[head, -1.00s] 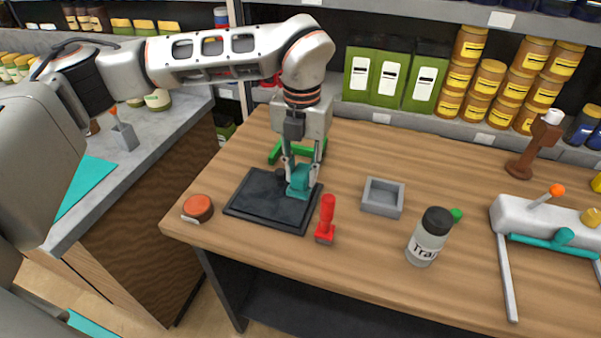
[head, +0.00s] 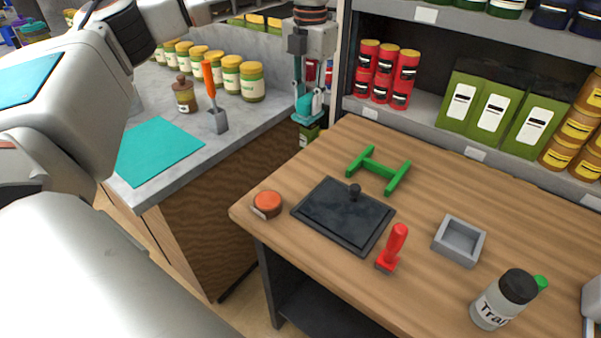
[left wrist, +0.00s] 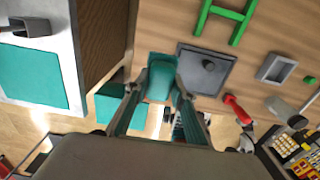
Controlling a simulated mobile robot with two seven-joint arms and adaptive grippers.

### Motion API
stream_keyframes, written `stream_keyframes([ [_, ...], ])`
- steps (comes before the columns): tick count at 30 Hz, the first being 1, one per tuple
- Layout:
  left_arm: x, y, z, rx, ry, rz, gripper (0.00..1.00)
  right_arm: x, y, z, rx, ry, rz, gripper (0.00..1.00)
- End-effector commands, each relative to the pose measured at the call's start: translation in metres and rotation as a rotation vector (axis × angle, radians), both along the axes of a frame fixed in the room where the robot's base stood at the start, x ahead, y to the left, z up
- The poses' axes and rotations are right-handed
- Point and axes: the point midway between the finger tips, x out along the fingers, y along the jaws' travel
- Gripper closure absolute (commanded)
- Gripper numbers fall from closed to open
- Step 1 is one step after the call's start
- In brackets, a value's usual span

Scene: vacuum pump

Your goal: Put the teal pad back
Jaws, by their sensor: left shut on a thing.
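My left gripper (head: 308,88) is shut on the teal pad (head: 307,108), a small block with a raised grip. The gripper holds it up in the gap between the wooden table and the grey counter, at the shelf's left end. In the left wrist view the teal pad (left wrist: 160,80) sits between the two fingertips, with a floor-level teal square (left wrist: 112,106) beyond it. A flat teal mat (head: 158,150) lies bare on the grey counter, left of the gripper. It also shows in the left wrist view (left wrist: 35,78). My right gripper is not in view.
The wooden table holds a black plate (head: 330,225), green frame (head: 378,168), red-handled tool (head: 393,248), orange puck (head: 267,204), grey tray (head: 460,240) and bottle (head: 500,300).

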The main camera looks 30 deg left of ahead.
Motion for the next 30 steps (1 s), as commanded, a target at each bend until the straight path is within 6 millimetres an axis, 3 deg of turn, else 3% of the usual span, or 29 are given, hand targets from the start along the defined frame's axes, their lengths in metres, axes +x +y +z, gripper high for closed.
stream_keyframes([
  [5, 0.001, 0.016, 0.002, -0.008, 0.001, -0.006, 0.96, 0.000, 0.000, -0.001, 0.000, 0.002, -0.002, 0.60],
  [8, 0.000, 0.017, -0.014, -0.010, 0.004, -0.008, 0.96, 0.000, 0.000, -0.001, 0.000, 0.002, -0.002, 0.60],
  [21, 0.000, 0.016, -0.119, -0.010, 0.004, -0.007, 0.96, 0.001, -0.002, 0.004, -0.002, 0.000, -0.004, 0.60],
  [25, 0.000, 0.016, -0.139, -0.010, 0.001, -0.006, 0.96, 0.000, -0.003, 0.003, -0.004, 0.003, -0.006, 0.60],
  [30, 0.001, 0.016, -0.150, -0.009, -0.001, -0.007, 0.96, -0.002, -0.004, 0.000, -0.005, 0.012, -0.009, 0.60],
])
